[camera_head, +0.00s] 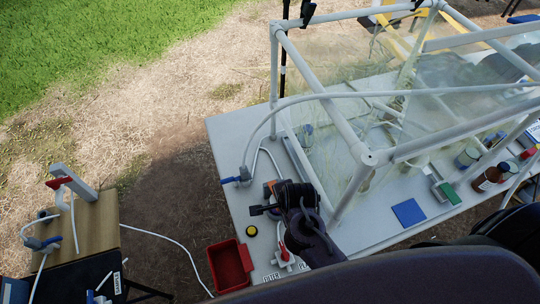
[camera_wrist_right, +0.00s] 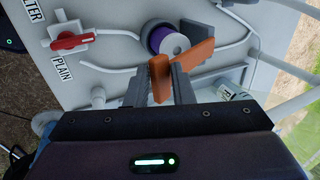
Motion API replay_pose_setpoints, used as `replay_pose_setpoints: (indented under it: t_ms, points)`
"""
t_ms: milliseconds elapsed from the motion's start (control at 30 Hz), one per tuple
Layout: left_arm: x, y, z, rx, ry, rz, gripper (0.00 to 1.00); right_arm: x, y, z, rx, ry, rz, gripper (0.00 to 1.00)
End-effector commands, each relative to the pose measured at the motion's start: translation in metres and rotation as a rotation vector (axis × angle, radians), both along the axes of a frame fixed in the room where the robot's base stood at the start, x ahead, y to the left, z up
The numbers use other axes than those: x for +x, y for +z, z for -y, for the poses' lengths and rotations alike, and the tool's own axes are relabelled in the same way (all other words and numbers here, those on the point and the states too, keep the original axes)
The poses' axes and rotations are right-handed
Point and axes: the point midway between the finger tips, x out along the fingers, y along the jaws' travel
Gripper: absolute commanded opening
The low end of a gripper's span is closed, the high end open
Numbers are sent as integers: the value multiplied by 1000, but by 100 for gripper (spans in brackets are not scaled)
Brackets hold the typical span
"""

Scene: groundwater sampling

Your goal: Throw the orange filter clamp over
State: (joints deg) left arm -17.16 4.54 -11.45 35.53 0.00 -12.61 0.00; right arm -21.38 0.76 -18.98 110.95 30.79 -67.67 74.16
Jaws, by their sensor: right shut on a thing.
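The orange filter clamp (camera_wrist_right: 193,56) shows in the right wrist view as a flat orange bar with a second orange piece beside it, between and in front of my fingers. My right gripper (camera_wrist_right: 170,80) is shut on it, above the white table. A purple-and-white round part (camera_wrist_right: 172,42) lies just beyond the clamp. In the head view my right gripper (camera_head: 270,208) is over the table's left part, and only a bit of orange (camera_head: 269,188) shows beside it; the arm hides the rest. My left gripper is in neither view.
A red-handled valve (camera_wrist_right: 75,41) sits by the "PLAIN" label (camera_wrist_right: 62,68). White tubing and a pipe frame (camera_head: 352,150) with clear sheeting rise from the white table (camera_head: 235,150). A red bin (camera_head: 230,266) stands at the table's near-left edge. A wooden stand (camera_head: 90,225) is at left.

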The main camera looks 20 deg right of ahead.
Motion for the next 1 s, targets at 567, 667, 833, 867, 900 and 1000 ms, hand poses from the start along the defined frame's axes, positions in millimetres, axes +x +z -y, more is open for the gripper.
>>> replay_pose_setpoints:
  t_ms: [567, 667, 833, 867, 900, 1000]
  points:
    - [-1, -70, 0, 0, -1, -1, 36, -25, -56, 1, 5, 0, 146, 8]
    - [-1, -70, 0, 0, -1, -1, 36, -26, -56, 1, 5, 0, 152, 8]
    - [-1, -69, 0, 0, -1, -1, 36, -27, -55, 1, 5, 1, 150, 8]
    - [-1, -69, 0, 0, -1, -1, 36, -27, -55, 1, 5, 1, 149, 24]
    - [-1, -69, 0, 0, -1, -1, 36, -27, -55, 1, 5, 1, 149, 29]
    - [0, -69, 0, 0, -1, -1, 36, -26, -54, 1, 5, 1, 152, 38]
